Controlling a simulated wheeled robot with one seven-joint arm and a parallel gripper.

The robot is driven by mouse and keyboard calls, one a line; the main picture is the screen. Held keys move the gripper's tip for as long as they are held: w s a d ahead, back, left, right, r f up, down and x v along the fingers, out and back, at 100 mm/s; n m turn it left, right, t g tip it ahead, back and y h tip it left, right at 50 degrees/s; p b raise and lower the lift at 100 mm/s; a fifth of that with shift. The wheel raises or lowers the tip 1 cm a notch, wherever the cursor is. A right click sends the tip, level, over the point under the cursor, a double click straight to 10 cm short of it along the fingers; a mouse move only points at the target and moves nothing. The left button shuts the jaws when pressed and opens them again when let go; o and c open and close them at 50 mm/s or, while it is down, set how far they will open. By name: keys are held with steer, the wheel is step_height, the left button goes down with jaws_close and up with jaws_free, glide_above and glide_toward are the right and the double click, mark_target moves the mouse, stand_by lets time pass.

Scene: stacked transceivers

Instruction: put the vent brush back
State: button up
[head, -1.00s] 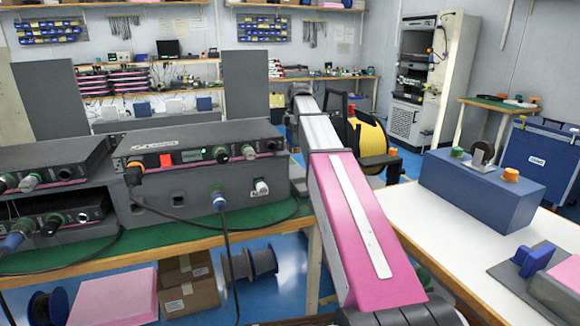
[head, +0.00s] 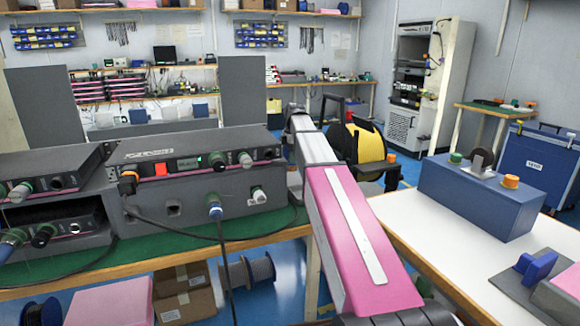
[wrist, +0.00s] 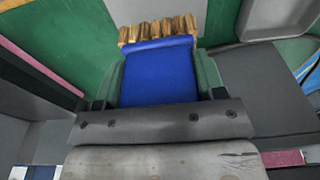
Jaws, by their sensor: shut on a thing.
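The vent brush (wrist: 158,78) shows in the wrist view as a blue block with a row of tan bristles (wrist: 158,30) along its far edge. My gripper (wrist: 160,80) is shut on it, with a green finger on each side of the blue body. Green surface and a grey area show beyond the bristles. In the head view my pink and white arm reaches away over the bench, and neither the gripper nor the brush can be made out there.
Stacked transceivers (head: 195,155) with hanging cables stand on the green bench left of my arm. A grey tray (wrist: 278,18) lies at the wrist view's upper right. A blue box with knobs (head: 475,200) stands on the white table at right. A yellow reel (head: 368,142) is behind.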

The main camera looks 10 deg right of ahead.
mark_target(290, 165)
steer(key=shift+f, duration=2.05)
steer(key=shift+f, duration=0.35)
steer(key=o, duration=1.3)
steer(key=shift+o, duration=0.2)
steer(key=r, duration=0.7)
steer(key=d+r, duration=0.1)
steer(key=r, duration=0.3)
steer(key=shift+s, duration=0.2)
